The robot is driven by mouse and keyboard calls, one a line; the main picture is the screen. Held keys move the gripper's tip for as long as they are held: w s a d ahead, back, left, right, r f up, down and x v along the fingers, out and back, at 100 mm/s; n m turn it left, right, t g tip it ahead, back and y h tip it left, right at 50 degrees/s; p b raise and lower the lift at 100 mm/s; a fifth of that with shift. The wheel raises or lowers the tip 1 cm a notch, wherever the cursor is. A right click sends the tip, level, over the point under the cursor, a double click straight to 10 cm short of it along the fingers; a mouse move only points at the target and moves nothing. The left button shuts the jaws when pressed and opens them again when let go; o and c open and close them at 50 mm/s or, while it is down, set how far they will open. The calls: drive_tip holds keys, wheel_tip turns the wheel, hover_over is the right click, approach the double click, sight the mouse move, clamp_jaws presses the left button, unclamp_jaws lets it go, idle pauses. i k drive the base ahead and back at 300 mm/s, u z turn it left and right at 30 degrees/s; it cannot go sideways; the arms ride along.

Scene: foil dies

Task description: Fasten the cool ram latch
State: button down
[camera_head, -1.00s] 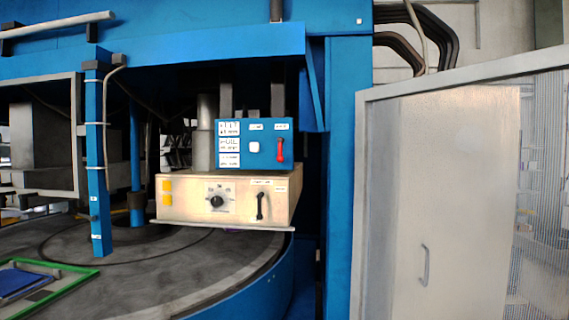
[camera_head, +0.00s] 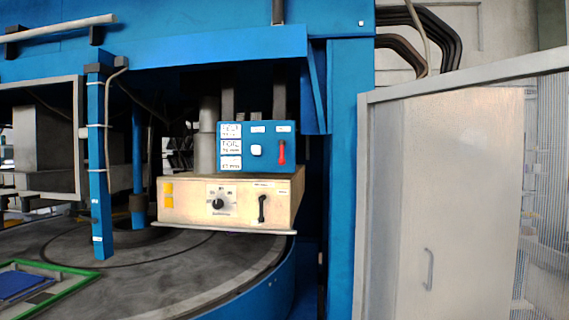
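A blue box (camera_head: 246,163) sits on top of a cream box (camera_head: 230,190) in the middle of the view, under the blue machine frame. The blue box has a red handle (camera_head: 282,153) at its right, roughly upright, and a white button (camera_head: 256,150). The cream box has a black handle (camera_head: 262,208), roughly upright, and a black dial (camera_head: 218,204). Small labels are on both fronts, too small to read, so I cannot tell which handle is the cool ram latch. My gripper is not in view.
A round grey table (camera_head: 150,275) lies below the boxes, with a green-edged tray (camera_head: 75,268) at the left. A blue post (camera_head: 102,170) stands left of the boxes. A grey door (camera_head: 440,200) with a handle fills the right side.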

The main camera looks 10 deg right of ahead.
sight(282, 161)
drive_tip(key=i, duration=1.5)
drive_tip(key=u, duration=0.95)
